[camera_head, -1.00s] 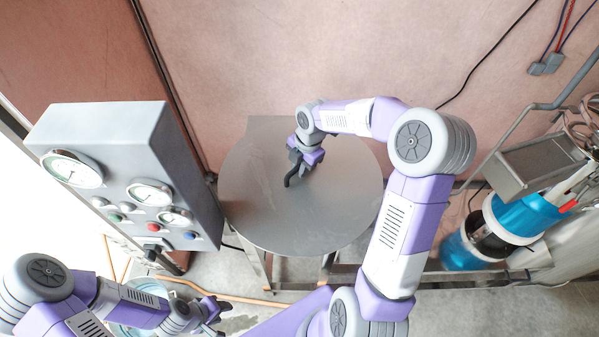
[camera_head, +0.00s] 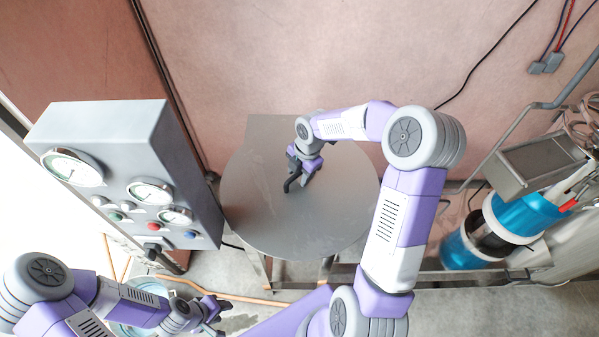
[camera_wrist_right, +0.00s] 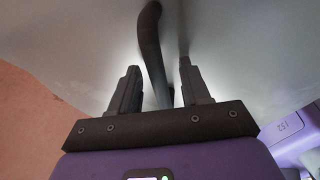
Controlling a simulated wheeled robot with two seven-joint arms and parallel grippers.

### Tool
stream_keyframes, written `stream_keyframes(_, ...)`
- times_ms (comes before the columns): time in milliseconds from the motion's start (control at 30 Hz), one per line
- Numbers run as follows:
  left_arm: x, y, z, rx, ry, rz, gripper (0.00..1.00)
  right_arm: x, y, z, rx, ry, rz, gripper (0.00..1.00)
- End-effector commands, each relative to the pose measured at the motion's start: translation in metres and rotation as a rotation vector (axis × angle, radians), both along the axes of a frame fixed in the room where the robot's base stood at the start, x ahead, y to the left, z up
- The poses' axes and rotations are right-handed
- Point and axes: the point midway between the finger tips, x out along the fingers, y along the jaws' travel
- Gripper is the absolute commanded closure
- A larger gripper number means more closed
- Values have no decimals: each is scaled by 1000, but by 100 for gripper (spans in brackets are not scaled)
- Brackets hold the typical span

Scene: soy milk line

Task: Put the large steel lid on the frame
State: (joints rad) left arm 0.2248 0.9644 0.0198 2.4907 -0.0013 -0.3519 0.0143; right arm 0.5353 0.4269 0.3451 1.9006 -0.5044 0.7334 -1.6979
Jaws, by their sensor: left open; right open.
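The large steel lid (camera_head: 300,228) is a round grey disc lying flat on the frame (camera_head: 345,272), with a dark curved handle (camera_head: 290,183) on its top. My right gripper (camera_head: 298,178) is over the lid at the handle. In the right wrist view, the right gripper (camera_wrist_right: 158,85) is open, with the dark handle (camera_wrist_right: 150,45) between its fingers and a gap on either side. The lid (camera_wrist_right: 70,40) fills most of that view. My left gripper (camera_head: 222,312) is open and empty at the lower left, away from the lid.
A grey control panel (camera_head: 100,150) with gauges and buttons stands left of the lid. Blue and white cylinders (camera_head: 520,215) and a metal box (camera_head: 540,165) are at the right. A pinkish wall (camera_head: 330,50) is behind. A blue-rimmed container (camera_head: 135,315) is partly hidden by my left arm.

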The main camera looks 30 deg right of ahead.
Motion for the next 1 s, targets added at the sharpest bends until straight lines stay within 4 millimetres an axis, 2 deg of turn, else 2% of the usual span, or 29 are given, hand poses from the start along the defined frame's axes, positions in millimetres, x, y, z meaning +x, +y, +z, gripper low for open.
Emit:
stream_keyframes(133,0,0,2,0,0,0,57,0,0,3,0,0,0,53)
stream_keyframes(267,0,0,3,0,0,0,57,0,-2,16,-2,-4,-3,53)
stream_keyframes(500,0,0,6,0,0,0,57,-6,-9,67,-3,-6,-2,53)
stream_keyframes(700,0,0,8,0,0,0,57,-11,-13,103,-1,-4,-2,53)
stream_keyframes(833,0,0,8,0,0,0,57,-12,-15,117,-1,-2,0,53)
stream_keyframes(1000,0,0,8,0,0,0,57,-14,-15,122,1,-1,0,53)
